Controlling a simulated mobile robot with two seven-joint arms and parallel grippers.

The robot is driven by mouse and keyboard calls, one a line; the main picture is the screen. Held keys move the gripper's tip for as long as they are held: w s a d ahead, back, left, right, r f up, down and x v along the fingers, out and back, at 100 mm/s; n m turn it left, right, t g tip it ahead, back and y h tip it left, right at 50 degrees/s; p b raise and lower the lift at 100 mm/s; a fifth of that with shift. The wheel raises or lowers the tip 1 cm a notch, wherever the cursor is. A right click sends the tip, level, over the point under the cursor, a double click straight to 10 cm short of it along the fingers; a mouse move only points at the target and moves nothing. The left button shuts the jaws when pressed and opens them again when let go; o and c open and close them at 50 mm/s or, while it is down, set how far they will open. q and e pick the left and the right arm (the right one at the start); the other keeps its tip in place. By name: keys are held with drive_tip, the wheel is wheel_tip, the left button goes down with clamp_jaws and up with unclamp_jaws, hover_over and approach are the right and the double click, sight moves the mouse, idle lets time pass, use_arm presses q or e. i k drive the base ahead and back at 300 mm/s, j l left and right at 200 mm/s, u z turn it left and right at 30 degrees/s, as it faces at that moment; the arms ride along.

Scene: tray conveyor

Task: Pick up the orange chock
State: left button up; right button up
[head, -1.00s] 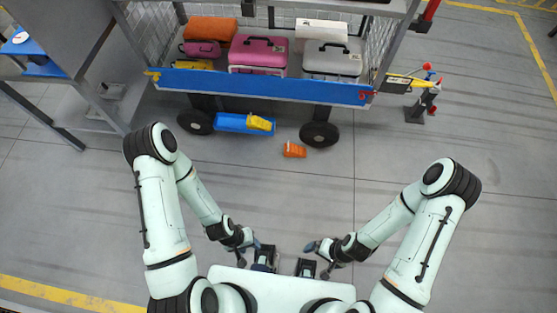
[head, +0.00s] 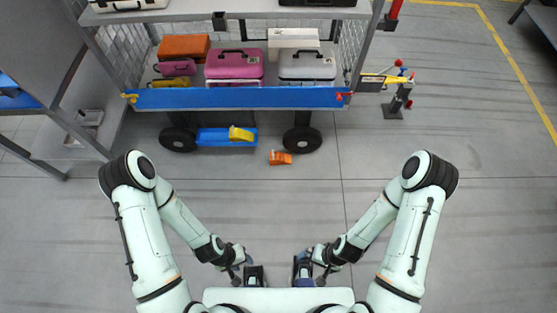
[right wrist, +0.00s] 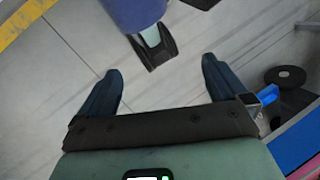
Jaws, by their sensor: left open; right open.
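The orange chock (head: 280,157) lies on the grey floor in the head view, just in front of the cart's right wheel and to its left. My left gripper (head: 253,276) and my right gripper (head: 303,271) are close to my body at the bottom of the head view, well short of the chock. Both are open. In the right wrist view the fingers of my right gripper (right wrist: 160,90) stand wide apart with bare floor between them. The chock is not seen in that view.
A cart with a blue front bar (head: 238,98) holds several cases. A yellow chock (head: 241,133) sits on a blue tray (head: 208,138) under it. A wheel (head: 302,140) stands beside the orange chock. A post (head: 394,108) is at right. Floor before me is clear.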

sight(276, 158)
drive_tip(key=i+j+u, duration=0.25)
drive_tip(key=i, duration=0.5)
drive_tip(key=i+u, duration=0.2)
drive_tip(key=i, duration=0.6)
drive_tip(key=j, duration=0.05)
